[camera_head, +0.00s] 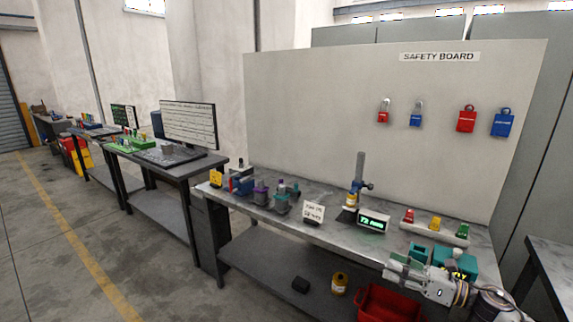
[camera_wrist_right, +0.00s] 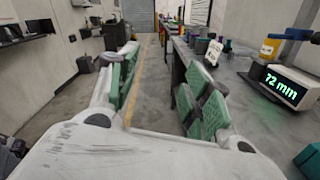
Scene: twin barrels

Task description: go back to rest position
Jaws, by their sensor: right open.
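My right gripper (camera_head: 395,268) is at the lower right of the head view, near the front edge of the workbench (camera_head: 345,234). In the right wrist view the two green-padded fingers of the gripper (camera_wrist_right: 160,95) stand wide apart. Nothing is between them but the floor and aisle beyond. My left gripper is in neither view.
The bench bears a green-lit display (camera_head: 373,221), a stand (camera_head: 357,188), a rack of coloured pieces (camera_head: 435,232) and teal boxes (camera_head: 455,262). A red bin (camera_head: 388,303) sits below. The aisle floor (camera_head: 60,250) on the left is clear.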

